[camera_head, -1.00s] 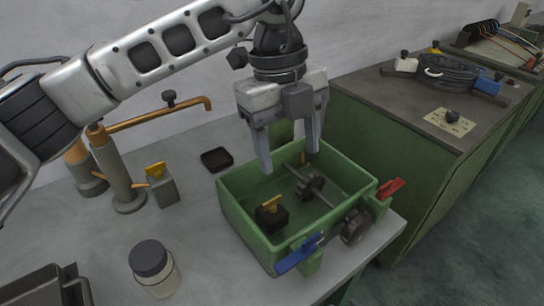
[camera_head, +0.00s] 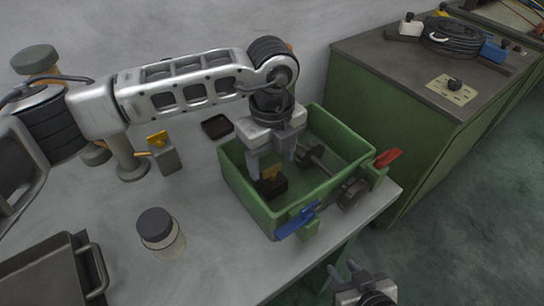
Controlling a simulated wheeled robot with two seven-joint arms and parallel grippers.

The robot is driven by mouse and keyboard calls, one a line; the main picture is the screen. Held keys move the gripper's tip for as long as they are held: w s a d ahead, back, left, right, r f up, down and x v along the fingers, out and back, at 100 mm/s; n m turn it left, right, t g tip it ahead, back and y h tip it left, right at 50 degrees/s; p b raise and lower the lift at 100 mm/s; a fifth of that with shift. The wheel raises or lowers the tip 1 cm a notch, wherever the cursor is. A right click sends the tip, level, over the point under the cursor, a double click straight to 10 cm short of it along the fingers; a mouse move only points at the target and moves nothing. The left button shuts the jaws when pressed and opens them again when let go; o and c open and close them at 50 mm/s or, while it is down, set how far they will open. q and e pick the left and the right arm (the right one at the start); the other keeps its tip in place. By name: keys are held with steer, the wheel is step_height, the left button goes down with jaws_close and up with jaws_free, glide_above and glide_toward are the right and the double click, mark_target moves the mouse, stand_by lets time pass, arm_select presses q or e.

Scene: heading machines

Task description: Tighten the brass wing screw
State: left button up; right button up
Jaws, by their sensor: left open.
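One brass wing screw (camera_head: 272,173) stands on a small black block inside the green bin (camera_head: 250,207), near its left wall. Another brass wing screw (camera_head: 158,138) sits on top of a grey block (camera_head: 166,159) on the bench, left of the bin. My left gripper (camera_head: 272,168) is open and points down into the bin, with its fingers around or just above the screw there. I cannot tell whether they touch it; the gripper body partly hides the bin. My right gripper (camera_head: 344,271) is at the bottom edge, empty, with its fingers apart, in front of the bench.
A lidded jar (camera_head: 161,233) and a metal tray (camera_head: 50,270) stand at the left.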

arm_select(q)
steer(key=shift+f, duration=0.65)
steer(key=c, duration=1)
